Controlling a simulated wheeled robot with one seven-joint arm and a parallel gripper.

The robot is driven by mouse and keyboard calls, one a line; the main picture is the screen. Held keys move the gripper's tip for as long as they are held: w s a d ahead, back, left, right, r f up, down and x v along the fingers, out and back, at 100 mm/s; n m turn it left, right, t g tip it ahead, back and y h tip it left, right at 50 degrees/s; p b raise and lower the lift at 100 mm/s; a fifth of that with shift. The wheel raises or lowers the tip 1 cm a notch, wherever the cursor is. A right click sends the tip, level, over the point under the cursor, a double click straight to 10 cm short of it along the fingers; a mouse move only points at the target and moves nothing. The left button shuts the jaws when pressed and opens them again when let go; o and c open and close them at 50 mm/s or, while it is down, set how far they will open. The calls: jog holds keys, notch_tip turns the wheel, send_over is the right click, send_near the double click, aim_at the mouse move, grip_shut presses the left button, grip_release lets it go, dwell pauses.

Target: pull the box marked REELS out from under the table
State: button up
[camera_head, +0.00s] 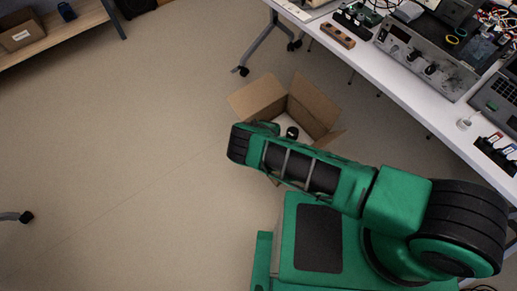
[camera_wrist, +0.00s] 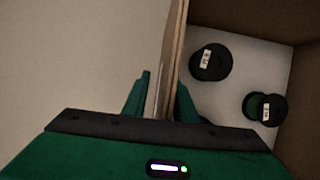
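An open cardboard box (camera_head: 316,107) with raised flaps stands on the floor, to the left of the white table's (camera_head: 392,82) front edge in the head view. No REELS marking is readable. In the wrist view, its brown wall (camera_wrist: 175,60) runs up the middle. Two dark round reels with white labels, one left (camera_wrist: 210,63) and one right (camera_wrist: 264,108), lie inside on a pale bottom. My gripper (camera_wrist: 163,98) straddles this wall, one green finger outside and one inside. The outside finger stands apart from the wall. In the head view my arm hides the fingers and the box's near side.
Table legs with casters (camera_head: 241,71) stand behind the box. Electronics and tools (camera_head: 425,60) cover the tabletop. A wooden shelf (camera_head: 60,38) with a small box (camera_head: 20,33) is at the top left. The floor left of the box is clear; another caster (camera_head: 26,217) shows at the left edge.

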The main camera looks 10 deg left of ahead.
jog(key=shift+d+r, duration=0.15)
jog(key=shift+d, duration=0.05)
jog(key=v, duration=1)
jog(key=shift+r, duration=0.2)
dwell(0.4)
